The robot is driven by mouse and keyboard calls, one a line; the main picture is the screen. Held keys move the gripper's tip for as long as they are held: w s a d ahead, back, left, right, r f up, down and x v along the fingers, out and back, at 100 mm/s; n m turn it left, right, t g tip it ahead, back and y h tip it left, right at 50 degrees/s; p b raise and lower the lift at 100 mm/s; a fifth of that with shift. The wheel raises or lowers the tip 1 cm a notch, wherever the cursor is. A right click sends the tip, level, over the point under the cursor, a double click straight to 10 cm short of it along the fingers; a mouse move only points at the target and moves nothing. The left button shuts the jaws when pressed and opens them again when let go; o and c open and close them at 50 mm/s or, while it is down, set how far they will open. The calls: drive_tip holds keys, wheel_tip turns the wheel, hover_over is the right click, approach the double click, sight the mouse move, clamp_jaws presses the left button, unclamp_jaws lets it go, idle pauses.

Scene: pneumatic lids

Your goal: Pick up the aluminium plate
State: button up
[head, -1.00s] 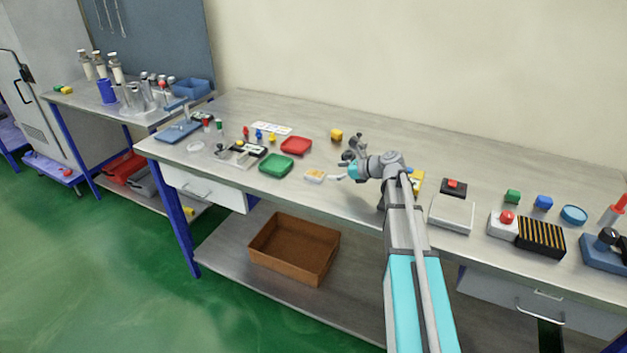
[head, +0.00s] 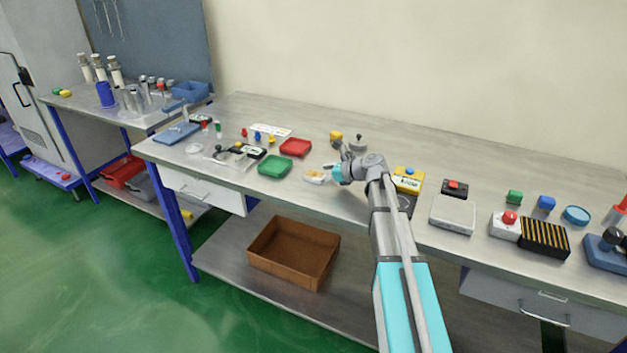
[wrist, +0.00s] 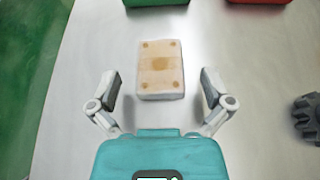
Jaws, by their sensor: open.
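A small pale block with a tan top (wrist: 160,68), marked with darker spots at the corners and centre, lies flat on the bench in the wrist view. I take it for the aluminium plate, though it looks more tan than metallic. It also shows in the head view (head: 316,177), just left of my gripper (head: 340,160). In the wrist view my gripper (wrist: 160,88) is open and empty. Its two fingers are apart, left and right of the block's near end, with a gap on each side. I cannot tell its exact height above the bench.
A green tray (head: 275,166) and a red tray (head: 296,147) lie beyond the block in the wrist view. A dark knobbed part (wrist: 306,116) stands right of my gripper. A yellow device (head: 408,179) sits close to my arm. The bench front edge is at left in the wrist view.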

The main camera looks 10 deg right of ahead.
drive_tip(key=shift+x, duration=1.15)
drive_tip(key=c, duration=1.2)
drive_tip(key=shift+c, duration=0.2)
drive_tip(key=shift+r, duration=0.1)
drive_tip(key=shift+r+p, duration=1.05)
drive_tip(key=shift+r, duration=0.2)
drive_tip(key=s+a+r+p, duration=0.1)
drive_tip(key=s+r+p, duration=0.9)
drive_tip(key=s, duration=0.4)
drive_tip(key=shift+a+r, duration=0.2)
drive_tip(key=shift+a, duration=0.15)
